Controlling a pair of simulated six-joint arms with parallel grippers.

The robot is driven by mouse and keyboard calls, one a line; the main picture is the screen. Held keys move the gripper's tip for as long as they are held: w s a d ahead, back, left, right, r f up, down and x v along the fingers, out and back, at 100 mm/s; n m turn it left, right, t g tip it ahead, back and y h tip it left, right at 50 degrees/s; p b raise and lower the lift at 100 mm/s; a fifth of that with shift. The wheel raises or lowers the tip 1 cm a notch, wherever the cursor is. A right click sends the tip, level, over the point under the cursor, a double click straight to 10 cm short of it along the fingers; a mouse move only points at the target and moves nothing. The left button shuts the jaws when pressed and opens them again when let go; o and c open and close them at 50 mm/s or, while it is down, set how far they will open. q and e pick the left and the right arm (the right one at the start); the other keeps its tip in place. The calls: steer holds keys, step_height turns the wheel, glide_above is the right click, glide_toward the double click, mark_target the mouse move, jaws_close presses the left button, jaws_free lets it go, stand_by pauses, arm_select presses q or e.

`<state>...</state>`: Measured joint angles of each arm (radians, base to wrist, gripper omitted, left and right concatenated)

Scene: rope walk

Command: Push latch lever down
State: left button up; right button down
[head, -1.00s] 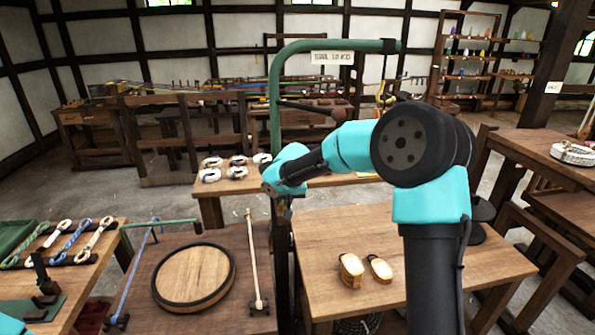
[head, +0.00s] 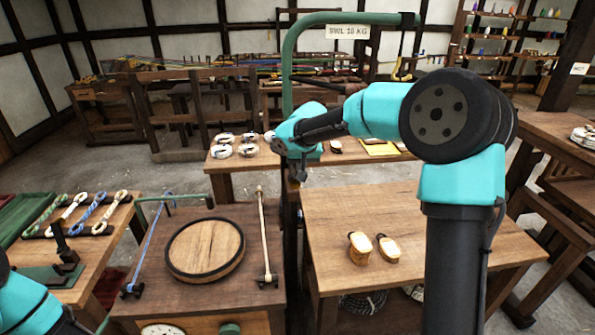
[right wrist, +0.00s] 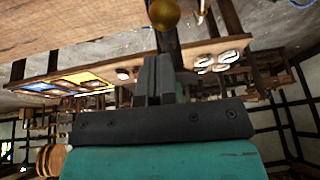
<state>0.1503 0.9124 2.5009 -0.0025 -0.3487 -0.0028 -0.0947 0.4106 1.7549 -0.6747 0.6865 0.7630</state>
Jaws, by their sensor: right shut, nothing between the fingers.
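My right gripper (head: 297,178) is shut and empty, beside the dark upright post between the two front tables. Its shut fingers show in the right wrist view (right wrist: 155,80). A brass ball (right wrist: 163,14) sits just beyond the fingertips there, apart from them in the picture. A dark lever with a brown-red knob (head: 355,88) sticks out from the green crane post, above the right gripper. I cannot tell which of these is the latch lever. My left gripper is out of view; only part of its arm shows at lower left.
A green crane arm (head: 350,17) with a weight-limit sign (head: 346,32) arches overhead. A round wooden disc (head: 205,247) lies on the left front table. Rope coils (head: 248,150) lie behind.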

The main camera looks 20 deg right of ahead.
steer(key=s+v, duration=0.1)
steer(key=v, duration=0.7)
steer(key=shift+s+a, duration=0.25)
steer(key=shift+s, duration=0.15)
steer(key=shift+f, duration=0.15)
steer(key=s+a+f+n+g+y, duration=0.1)
steer(key=s+a+f, duration=0.1)
steer(key=f, duration=0.7)
steer(key=s+a+f+g+y, duration=0.1)
steer(key=s+a+f, duration=0.1)
steer(key=f, duration=0.8)
steer(key=s+a+f+n+g+y, duration=0.1)
steer(key=s+a+f, duration=0.1)
steer(key=f, duration=0.7)
steer(key=s+a+f+g+y, duration=0.1)
steer(key=s+a+f, duration=0.1)
steer(key=s+f, duration=1.8)
steer(key=shift+s+m, duration=0.3)
steer(key=shift+s, duration=0.05)
